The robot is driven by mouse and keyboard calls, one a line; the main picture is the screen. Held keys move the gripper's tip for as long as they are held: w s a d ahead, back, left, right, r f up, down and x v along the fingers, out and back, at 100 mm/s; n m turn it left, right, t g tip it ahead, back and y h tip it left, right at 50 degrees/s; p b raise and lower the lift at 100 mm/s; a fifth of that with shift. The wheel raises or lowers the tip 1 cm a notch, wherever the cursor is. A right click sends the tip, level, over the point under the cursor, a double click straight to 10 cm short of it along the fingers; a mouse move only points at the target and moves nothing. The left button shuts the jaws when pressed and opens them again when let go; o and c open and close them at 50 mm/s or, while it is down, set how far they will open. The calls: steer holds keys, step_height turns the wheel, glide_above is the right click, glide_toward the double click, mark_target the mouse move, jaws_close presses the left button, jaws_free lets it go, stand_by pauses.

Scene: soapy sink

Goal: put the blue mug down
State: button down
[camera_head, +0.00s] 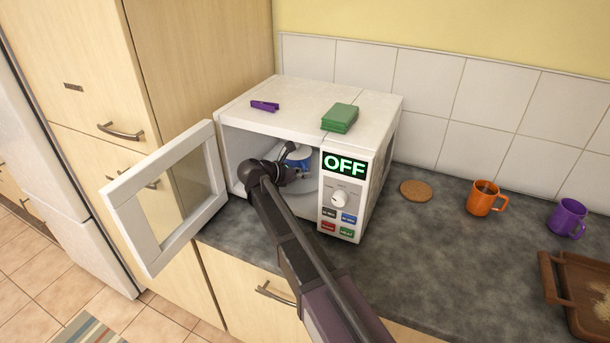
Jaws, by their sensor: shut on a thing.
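The blue mug (299,157) is inside the open microwave (265,112), over the pale round plate (303,205). My gripper (296,168) reaches in through the microwave's front opening and is shut on the mug. My gripper and arm hide part of the mug and much of the plate. I cannot tell whether the mug's base touches the plate.
The microwave door (165,200) stands open to the left, and the display reads OFF. A purple clip (265,106) and a green block (340,118) lie on top. Right on the counter are a cork coaster (416,190), orange mug (484,199), purple mug (567,218) and brown tray (585,262).

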steer(key=c, duration=0.7)
jaws_free()
steer(key=shift+s+a+r, duration=0.3)
steer(key=shift+a, duration=0.05)
steer(key=p+v, duration=0.4)
steer(key=v, duration=0.5)
steer(key=shift+s+a+r, duration=0.15)
steer(key=shift+a, duration=0.1)
steer(key=shift+s+a+r+p, duration=0.15)
steer(key=shift+s+a+p, duration=0.15)
steer(key=shift+s+a, duration=0.2)
